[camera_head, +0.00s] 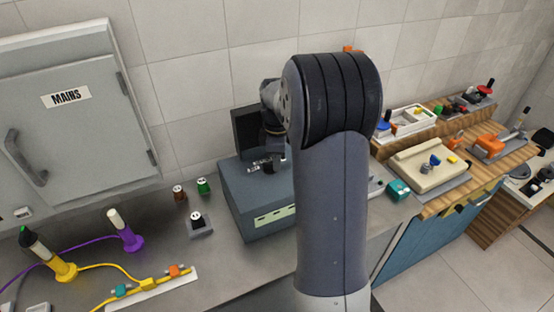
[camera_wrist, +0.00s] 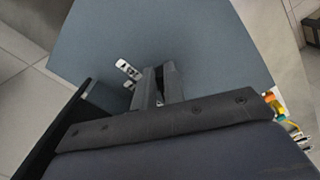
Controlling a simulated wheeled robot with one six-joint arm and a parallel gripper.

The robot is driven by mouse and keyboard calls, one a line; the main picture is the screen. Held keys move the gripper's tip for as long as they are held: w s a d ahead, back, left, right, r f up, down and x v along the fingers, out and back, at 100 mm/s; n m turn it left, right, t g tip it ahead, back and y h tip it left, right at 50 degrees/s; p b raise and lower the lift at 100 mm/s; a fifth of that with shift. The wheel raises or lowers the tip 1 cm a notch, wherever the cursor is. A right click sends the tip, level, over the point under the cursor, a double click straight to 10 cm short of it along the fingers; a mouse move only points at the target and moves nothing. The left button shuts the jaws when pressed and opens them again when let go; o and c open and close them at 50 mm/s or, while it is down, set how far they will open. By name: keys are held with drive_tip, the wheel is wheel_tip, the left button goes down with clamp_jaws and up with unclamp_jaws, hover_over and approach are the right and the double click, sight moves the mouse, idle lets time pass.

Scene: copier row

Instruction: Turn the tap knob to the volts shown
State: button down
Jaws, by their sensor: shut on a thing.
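The blue-grey box (camera_head: 240,198) stands on the grey counter, partly behind my arm. A pale green strip (camera_head: 275,215) with dark marks is on its front; the marks are too small to read. My gripper (camera_head: 268,166) is low over the box's top, and its fingers show in the wrist view (camera_wrist: 160,84). The fingers are closed together on the tap knob, which they almost wholly hide. A small white piece with dark marks (camera_wrist: 128,70) shows beside the fingers; I cannot read it. The knob's setting cannot be told.
A black upright panel (camera_head: 246,132) stands at the back of the box. A grey MAINS cabinet (camera_head: 75,115) hangs at left. Cables, plugs and a white strip (camera_head: 150,292) lie on the left counter. Wooden benches with trays (camera_head: 405,122) stand at right.

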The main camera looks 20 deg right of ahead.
drive_tip(key=c, duration=1.5)
unclamp_jaws()
